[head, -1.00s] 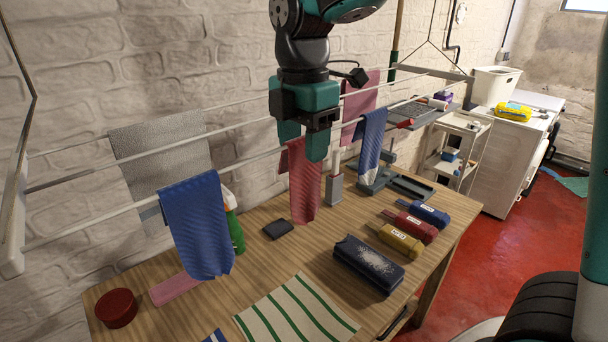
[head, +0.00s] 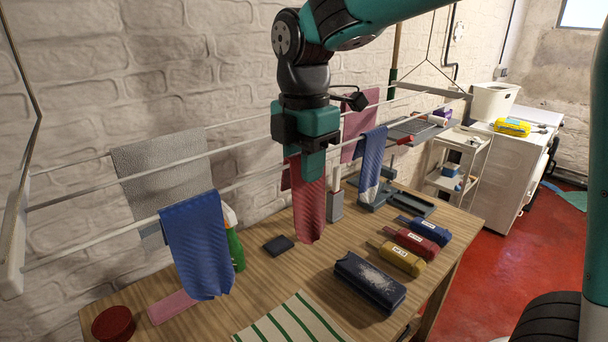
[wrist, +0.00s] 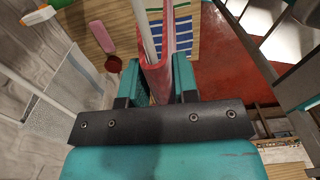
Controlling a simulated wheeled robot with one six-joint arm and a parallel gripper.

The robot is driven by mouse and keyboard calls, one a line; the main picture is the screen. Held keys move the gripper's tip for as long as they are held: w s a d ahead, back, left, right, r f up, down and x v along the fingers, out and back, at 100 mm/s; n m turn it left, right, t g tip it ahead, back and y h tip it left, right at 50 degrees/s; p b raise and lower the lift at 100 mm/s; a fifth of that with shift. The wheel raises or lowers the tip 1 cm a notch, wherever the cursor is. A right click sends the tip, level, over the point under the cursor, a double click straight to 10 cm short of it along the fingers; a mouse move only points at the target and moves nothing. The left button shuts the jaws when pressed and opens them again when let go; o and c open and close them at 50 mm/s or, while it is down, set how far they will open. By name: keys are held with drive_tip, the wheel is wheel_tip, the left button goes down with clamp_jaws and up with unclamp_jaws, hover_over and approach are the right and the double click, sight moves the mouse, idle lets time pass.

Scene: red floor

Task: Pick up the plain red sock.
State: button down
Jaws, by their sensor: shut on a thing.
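The plain red sock (head: 311,212) hangs over the front rod of the drying rack, its lower end just above or at the wooden table; I cannot tell if it touches. My gripper (head: 312,168) points down over the rod and is shut on the upper part of the sock. In the wrist view the sock (wrist: 156,78) shows as a pinkish-red fold between my two teal fingers (wrist: 160,88), with the pale rod running into the fold. My fingers hide the sock's top in the head view.
A blue cloth (head: 197,245) hangs on the same rod to the left, and a blue-and-white one (head: 370,165) to the right. A grey towel (head: 160,165) hangs behind. On the table (head: 285,280) are a dark case (head: 370,281), a spray bottle (head: 235,245) and a red round tin (head: 113,324).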

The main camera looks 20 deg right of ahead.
drive_tip(key=r, duration=0.2)
drive_tip(key=r+b, duration=0.1)
drive_tip(key=r, duration=0.1)
drive_tip(key=r+b, duration=0.1)
drive_tip(key=r, duration=0.1)
drive_tip(key=shift+s+r, duration=0.2)
drive_tip(key=shift+s, duration=0.05)
drive_tip(key=s+a+b, duration=0.4)
drive_tip(key=s+a, duration=0.5)
drive_tip(key=s, duration=0.1)
drive_tip(key=shift+s+a+b, duration=0.15)
drive_tip(key=shift+s+b, duration=0.05)
drive_tip(key=shift+b, duration=0.15)
wheel_tip(320, 180, up, 6)
drive_tip(key=p, duration=0.6)
drive_tip(key=shift+r, duration=0.25)
